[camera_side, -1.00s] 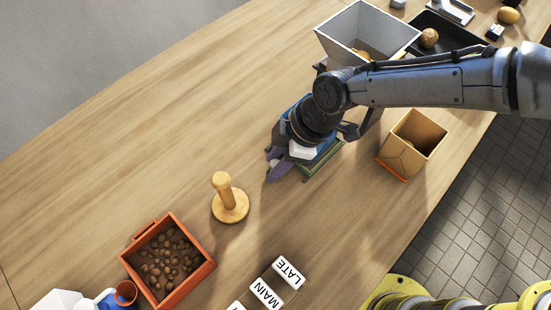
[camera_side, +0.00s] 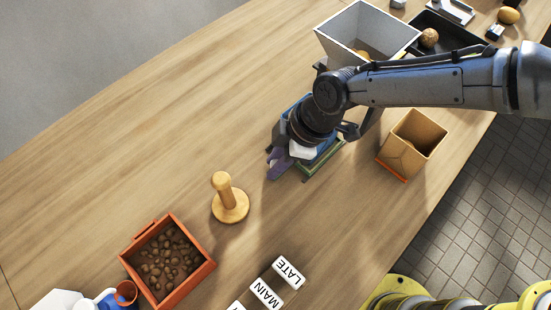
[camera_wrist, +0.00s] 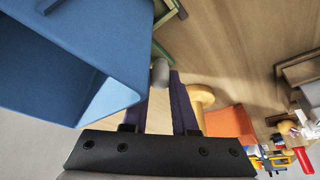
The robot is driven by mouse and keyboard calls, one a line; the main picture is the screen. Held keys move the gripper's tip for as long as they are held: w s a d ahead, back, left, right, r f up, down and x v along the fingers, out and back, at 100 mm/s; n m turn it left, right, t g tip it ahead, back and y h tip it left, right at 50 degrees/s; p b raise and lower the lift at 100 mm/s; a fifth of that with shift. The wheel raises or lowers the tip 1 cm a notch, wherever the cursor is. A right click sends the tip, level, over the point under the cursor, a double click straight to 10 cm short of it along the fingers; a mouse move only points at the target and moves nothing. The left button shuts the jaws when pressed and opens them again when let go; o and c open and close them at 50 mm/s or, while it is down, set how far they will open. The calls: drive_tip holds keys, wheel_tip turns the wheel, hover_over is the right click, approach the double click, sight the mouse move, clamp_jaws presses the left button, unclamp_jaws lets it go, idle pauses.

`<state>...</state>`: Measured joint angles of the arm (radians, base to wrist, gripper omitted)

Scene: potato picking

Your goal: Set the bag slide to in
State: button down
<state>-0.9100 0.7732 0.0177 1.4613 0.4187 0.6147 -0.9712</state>
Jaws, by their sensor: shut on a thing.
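My gripper (camera_side: 278,165) is over the blue and green fixture in the side view, and its purple fingers point toward the front left. In the wrist view, the fingers (camera_wrist: 172,85) are close together on a grey rounded knob (camera_wrist: 160,72), which appears to be the handle of the bag slide. A large blue bin (camera_wrist: 75,65) fills the left of the wrist view. The green edge of the fixture (camera_side: 318,168) shows below my wrist. My arm hides most of the fixture, so I cannot tell the slide's position.
A wooden peg stand (camera_side: 229,205) and an orange crate of potatoes (camera_side: 204,273) stand at the lower left. A tan box (camera_side: 433,128) is to the right, and a grey hopper (camera_side: 340,50) stands behind. Label blocks (camera_side: 289,271) lie in front. The table's left is clear.

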idle(0.8)
drive_tip(key=w+d, duration=0.3)
drive_tip(key=shift+w+d, duration=0.1)
drive_tip(key=c, duration=1)
unclamp_jaws()
drive_tip(key=v, duration=1.4)
drive_tip(key=shift+o, duration=0.3)
drive_tip(key=shift+f, duration=0.1)
